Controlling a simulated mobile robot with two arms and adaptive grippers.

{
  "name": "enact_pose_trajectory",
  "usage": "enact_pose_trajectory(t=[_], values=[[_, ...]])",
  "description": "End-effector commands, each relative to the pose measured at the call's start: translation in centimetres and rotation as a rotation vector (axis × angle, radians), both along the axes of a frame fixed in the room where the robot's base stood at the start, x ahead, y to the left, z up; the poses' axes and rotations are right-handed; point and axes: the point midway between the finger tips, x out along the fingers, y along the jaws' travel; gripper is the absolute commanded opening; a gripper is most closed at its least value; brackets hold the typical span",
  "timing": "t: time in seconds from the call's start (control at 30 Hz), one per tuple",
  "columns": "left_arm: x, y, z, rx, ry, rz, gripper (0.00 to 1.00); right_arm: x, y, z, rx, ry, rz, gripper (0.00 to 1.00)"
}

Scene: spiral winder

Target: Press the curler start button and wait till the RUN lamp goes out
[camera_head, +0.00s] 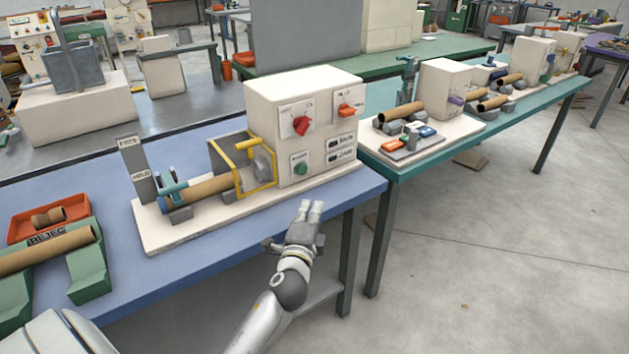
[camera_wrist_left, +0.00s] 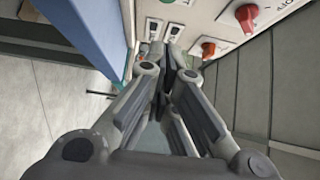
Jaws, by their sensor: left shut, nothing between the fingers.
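The curler is a cream machine box (camera_head: 268,100) on a white base on the blue bench. Its front carries a green button (camera_head: 301,168), low on the left. Two small dark lamp windows with labels sit to its right; the upper one (camera_head: 334,145) seems to be RUN, and neither looks lit. The windows also show in the left wrist view (camera_wrist_left: 174,32). My left gripper (camera_head: 311,206) is shut and empty, in front of and below the panel, apart from the button. My right gripper is out of view.
A red knob (camera_head: 301,126) and an orange switch (camera_head: 347,111) sit above the button. A yellow guard frame (camera_head: 240,147) and a brown tube (camera_head: 200,191) are left of the box. A green reject rack (camera_head: 92,270) stands at the left. The bench's front edge is near my gripper.

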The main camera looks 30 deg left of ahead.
Motion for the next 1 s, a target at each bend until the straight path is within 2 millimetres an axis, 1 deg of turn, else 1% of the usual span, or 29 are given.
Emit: enact_pose_trajectory(t=[0.3,0.47,0.57,0.9,1.0], values=[[0.0,0.0,0.1,0.001,-0.001,0.0,0.0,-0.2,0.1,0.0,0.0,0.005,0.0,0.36],[1.0,0.4,0.1,0.003,-0.001,0.0,0.0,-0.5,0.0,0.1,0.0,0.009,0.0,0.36],[2.5,1.1,0.2,0.004,-0.002,0.001,0.0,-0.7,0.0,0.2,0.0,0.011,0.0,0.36],[8.3,3.5,0.1,0.003,-0.001,0.001,0.0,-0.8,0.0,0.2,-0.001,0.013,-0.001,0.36],[9.6,4.3,0.1,0.001,-0.001,0.003,0.0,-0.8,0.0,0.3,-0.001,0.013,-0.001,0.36]])
